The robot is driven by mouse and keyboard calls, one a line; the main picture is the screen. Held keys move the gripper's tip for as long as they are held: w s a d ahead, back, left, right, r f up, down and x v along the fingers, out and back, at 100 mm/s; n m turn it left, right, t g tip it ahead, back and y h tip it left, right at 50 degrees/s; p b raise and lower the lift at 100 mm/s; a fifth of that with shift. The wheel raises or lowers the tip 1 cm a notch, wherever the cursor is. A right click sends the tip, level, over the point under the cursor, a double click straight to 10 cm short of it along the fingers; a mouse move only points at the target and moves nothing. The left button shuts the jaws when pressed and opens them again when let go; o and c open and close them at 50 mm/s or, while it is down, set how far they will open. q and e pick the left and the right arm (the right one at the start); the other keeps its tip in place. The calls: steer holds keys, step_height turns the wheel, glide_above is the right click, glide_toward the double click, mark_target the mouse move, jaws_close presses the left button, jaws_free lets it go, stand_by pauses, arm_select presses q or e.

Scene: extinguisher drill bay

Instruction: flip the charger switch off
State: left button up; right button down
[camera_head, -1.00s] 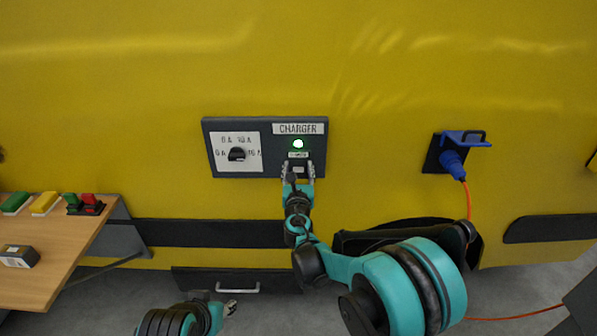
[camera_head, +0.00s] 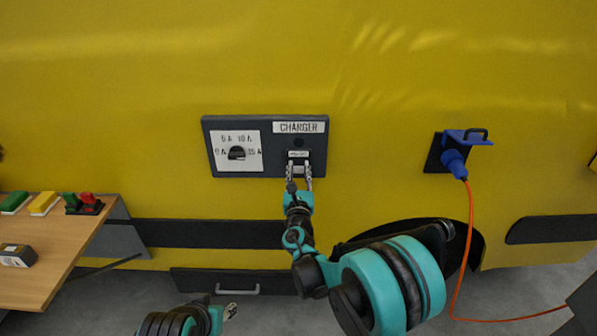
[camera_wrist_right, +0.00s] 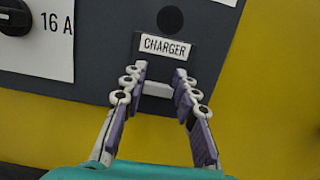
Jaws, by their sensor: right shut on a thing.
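The charger panel (camera_head: 265,170) is a dark plate on the yellow wall, with a white label reading CHARGER. Its round indicator lamp (camera_head: 299,143) is dark; it also looks dark in the right wrist view (camera_wrist_right: 170,20). Below the small CHARGER label (camera_wrist_right: 165,47) is the pale switch (camera_wrist_right: 158,90). My right gripper (camera_head: 299,173) is at the switch from below; in the right wrist view its fingers (camera_wrist_right: 160,72) are on either side of it, shut on it. My left gripper (camera_head: 229,311) is low at the left, away from the panel; its opening is too small to judge.
A black dial (camera_head: 237,153) with ampere marks sits left of the switch. A blue plug (camera_head: 454,163) with an orange cable (camera_head: 470,215) is at the right. A wooden table (camera_head: 60,245) with coloured blocks stands at the left. A drawer handle (camera_head: 238,288) is below the panel.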

steer(key=shift+s+f+t, duration=0.1)
steer(key=shift+f+t, duration=0.15)
steer(key=shift+t, duration=0.65)
steer(key=c, duration=1.2)
jaws_free()
steer(key=shift+o, duration=0.2)
steer(key=v, duration=0.7)
steer(key=shift+s, duration=0.25)
steer(key=shift+f, duration=0.1)
